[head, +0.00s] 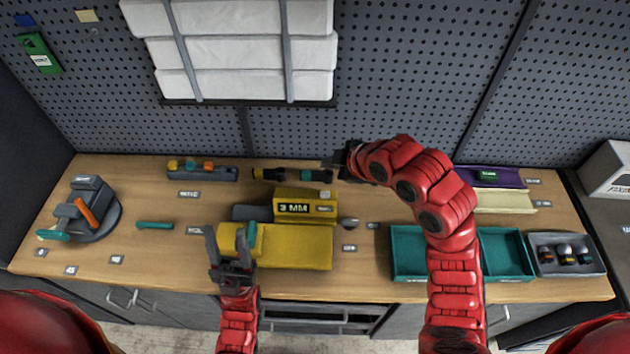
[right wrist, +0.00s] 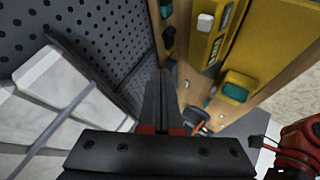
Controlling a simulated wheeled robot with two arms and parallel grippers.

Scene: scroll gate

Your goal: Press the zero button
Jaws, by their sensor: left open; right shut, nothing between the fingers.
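A yellow gauge (head: 305,206) with a dark "3 MM" display stands mid-bench. A small pale button (head: 325,195) shows on its right side; I cannot read any label on it. In the right wrist view a white button (right wrist: 205,22) sits on the yellow body (right wrist: 203,52). My left gripper (head: 231,240) is open, with its fingers either side of a yellow roller (head: 229,237) at the left of a yellow block (head: 295,247). My right gripper (head: 333,160) is shut and empty, above and behind the gauge, apart from it. Its closed fingers show in the right wrist view (right wrist: 160,90).
A pegboard (head: 400,70) with white rolls (head: 245,50) rises behind the bench. Teal trays (head: 505,252) and a grey tray (head: 568,268) are at right. A grey tool with an orange handle (head: 88,212) stands at left. Dark-and-teal tools (head: 292,175) lie behind the gauge.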

